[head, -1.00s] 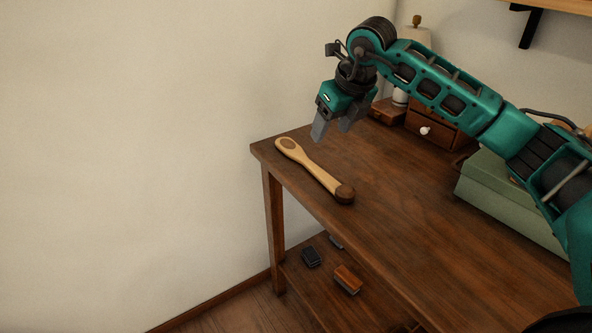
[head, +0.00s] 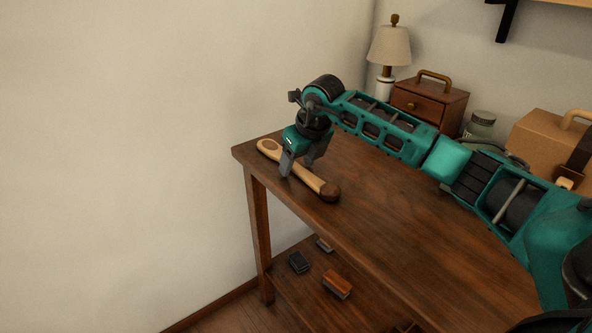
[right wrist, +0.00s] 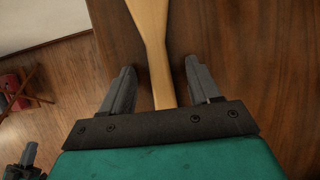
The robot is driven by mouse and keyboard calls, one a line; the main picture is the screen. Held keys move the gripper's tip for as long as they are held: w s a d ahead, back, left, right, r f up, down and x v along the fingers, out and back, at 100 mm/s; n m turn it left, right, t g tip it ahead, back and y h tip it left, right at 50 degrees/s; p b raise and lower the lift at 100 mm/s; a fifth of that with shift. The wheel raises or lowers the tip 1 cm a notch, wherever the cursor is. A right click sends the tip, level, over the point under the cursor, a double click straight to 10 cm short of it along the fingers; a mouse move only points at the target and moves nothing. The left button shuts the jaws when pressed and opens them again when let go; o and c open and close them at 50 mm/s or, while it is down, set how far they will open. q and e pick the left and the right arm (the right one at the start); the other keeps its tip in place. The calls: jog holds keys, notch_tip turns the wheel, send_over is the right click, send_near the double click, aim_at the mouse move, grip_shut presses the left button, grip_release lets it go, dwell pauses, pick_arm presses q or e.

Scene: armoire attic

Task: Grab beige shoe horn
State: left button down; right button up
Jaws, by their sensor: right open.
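The beige shoe horn (head: 306,177) lies on the wooden table (head: 375,215) near its front left edge. Its spoon-shaped end points to the back left and its dark brown knob is at the front right. My right gripper (head: 297,170) is open and low over the shoe horn's middle, with the fingers on either side of it. In the right wrist view, the shoe horn (right wrist: 155,55) runs between the two open fingers of the gripper (right wrist: 156,85), with gaps on both sides. Whether the fingertips touch the tabletop is unclear.
A lamp (head: 388,50), a small drawer box (head: 428,104), a glass jar (head: 480,125) and a tan case (head: 545,145) stand at the back. Brushes (head: 337,285) lie on the lower shelf. The table's front right is clear.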

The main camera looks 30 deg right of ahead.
jog(key=c, duration=1.1)
grip_shut()
jog(key=shift+r, duration=0.1)
